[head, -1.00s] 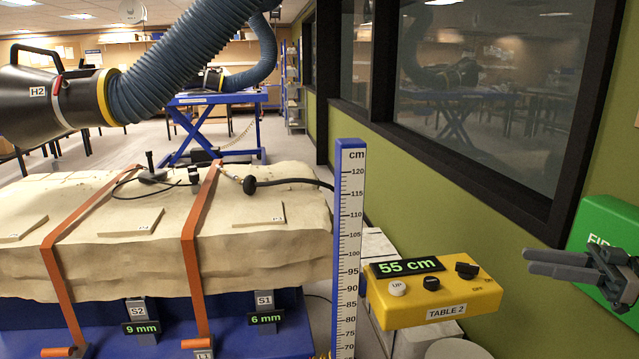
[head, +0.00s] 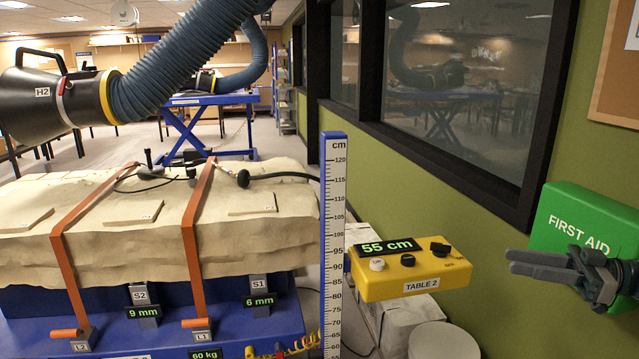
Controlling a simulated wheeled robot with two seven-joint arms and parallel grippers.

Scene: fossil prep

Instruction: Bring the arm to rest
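My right gripper (head: 543,266) is at the right edge of the head view, its dark fingers pointing left. It holds nothing that I can see, and its fingers look close together, but the side angle hides whether there is a gap. It is in front of the green first aid box (head: 581,222) and to the right of the yellow control box (head: 385,289) labelled TABLE 2, apart from it. My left gripper is not in view.
A large pale block (head: 110,255) is strapped with orange bands on a blue lift table (head: 230,325). A blue height scale (head: 333,200) stands at its right end. A black extraction hood (head: 40,105) hangs upper left. A white drum (head: 443,343) stands below the control box.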

